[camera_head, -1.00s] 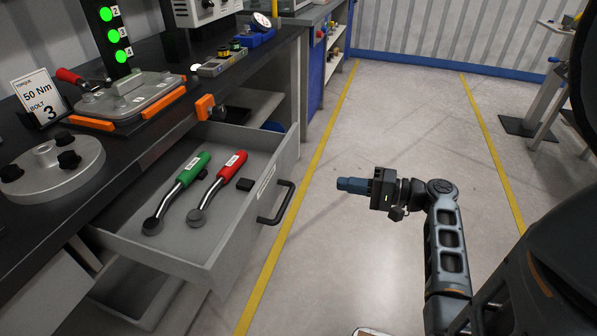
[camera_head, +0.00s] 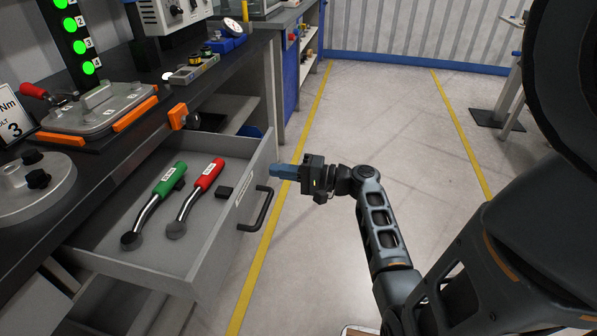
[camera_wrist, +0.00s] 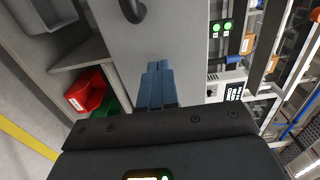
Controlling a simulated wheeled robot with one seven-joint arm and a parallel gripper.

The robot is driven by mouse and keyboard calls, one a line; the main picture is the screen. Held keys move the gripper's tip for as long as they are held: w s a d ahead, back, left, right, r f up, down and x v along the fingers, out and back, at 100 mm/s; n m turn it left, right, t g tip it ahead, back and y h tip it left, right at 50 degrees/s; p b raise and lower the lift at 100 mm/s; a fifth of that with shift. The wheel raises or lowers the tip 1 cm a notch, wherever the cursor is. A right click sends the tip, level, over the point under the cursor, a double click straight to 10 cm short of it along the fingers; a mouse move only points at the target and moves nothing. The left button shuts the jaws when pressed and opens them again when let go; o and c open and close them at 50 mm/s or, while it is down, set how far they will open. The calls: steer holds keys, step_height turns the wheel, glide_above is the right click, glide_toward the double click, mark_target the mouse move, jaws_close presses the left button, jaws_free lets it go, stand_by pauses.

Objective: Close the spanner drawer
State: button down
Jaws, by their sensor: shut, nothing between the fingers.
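The spanner drawer (camera_head: 217,232) is pulled out from under the black workbench in the head view. Inside it lie a green-handled spanner (camera_head: 168,180) and a red-handled spanner (camera_head: 207,178), with a small black block (camera_head: 224,192). A black bar handle (camera_head: 262,209) is on the drawer front, and part of it shows at the top of the wrist view (camera_wrist: 133,8). My gripper (camera_head: 274,171) has blue fingers shut and empty. It points at the drawer front near its far end, beyond the handle. In the wrist view the fingertips (camera_wrist: 159,66) overlap the grey front; contact cannot be told.
On the workbench (camera_head: 130,150) stand a round grey flange (camera_head: 30,195), a grey plate with orange edges (camera_head: 100,115) and a light tower (camera_head: 80,40). An orange fitting (camera_head: 178,117) sits at the bench edge. The floor (camera_head: 380,120) right of the drawer is clear.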

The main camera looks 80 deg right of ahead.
steer(key=shift+w, duration=0.65)
steer(key=b, duration=0.8)
glide_toward(191, 171)
steer(key=w+r, duration=0.1)
steer(key=w, duration=0.2)
steer(key=w+r, duration=0.2)
steer(key=w, duration=0.1)
steer(key=w+r, duration=0.1)
steer(key=w, duration=0.3)
steer(key=shift+a+r, duration=0.15)
steer(key=shift+r, duration=0.15)
steer(key=shift+w, duration=0.7)
steer(key=shift+w+a+r, duration=0.1)
steer(key=shift+w+r, duration=0.1)
steer(key=shift+r, duration=0.1)
